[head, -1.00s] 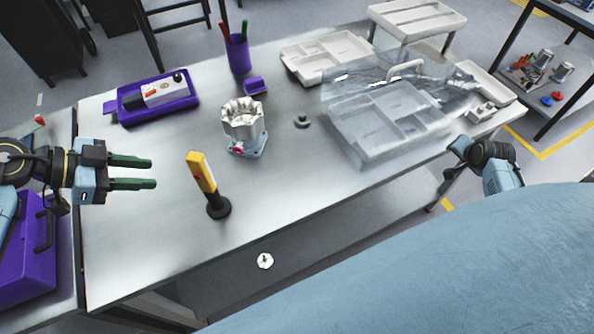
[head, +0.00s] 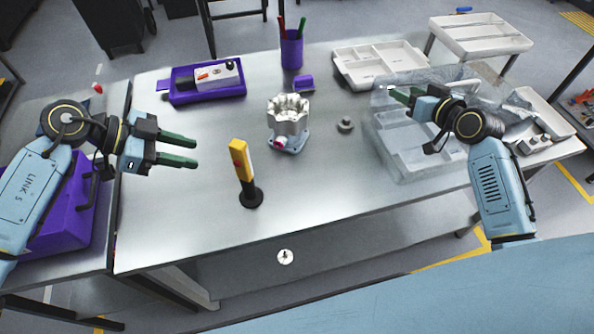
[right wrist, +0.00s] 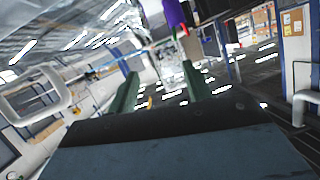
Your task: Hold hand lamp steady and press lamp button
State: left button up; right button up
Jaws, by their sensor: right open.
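The hand lamp (head: 243,163) stands upright on the metal table on a round black base, with a yellow upper body, a pale front strip and a small red spot near its top that may be the button. My left gripper (head: 195,150) is open and empty, left of the lamp and apart from it, its green fingers pointing right. My right gripper (head: 390,92) is raised over the right part of the table, far from the lamp. In the right wrist view its two fingers (right wrist: 160,85) stand apart with nothing between them.
A machined housing (head: 290,118) stands right of the lamp, with a small dark part (head: 345,125) beside it. A purple tray (head: 180,95) and pen cup (head: 292,50) are at the back. A clear-lidded box (head: 400,165) lies under my right arm. The table around the lamp is clear.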

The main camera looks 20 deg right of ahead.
jog(key=s+a+f+n+g+y, duration=0.1)
jog(key=a+n+y, duration=0.1)
jog(key=a, duration=0.5)
jog(key=s+a+f+n+y, duration=0.1)
jog(key=a+f+n+y, duration=0.15)
jog(key=a, duration=0.45)
jog(key=s+a+n+g+y, duration=0.1)
jog(key=s+a+n, duration=0.1)
jog(key=a, duration=0.4)
jog(key=n+g+y, duration=0.3)
jog(key=n, duration=0.1)
send_near(239, 168)
jog(key=d+f, duration=0.1)
jog(key=f, duration=0.1)
jog(key=x, duration=1.2)
jog(key=shift+w, duration=0.4)
pick_arm(q)
jog(key=shift+c, duration=0.3)
pick_arm(e)
grip_shut()
pick_arm(q)
grip_shut()
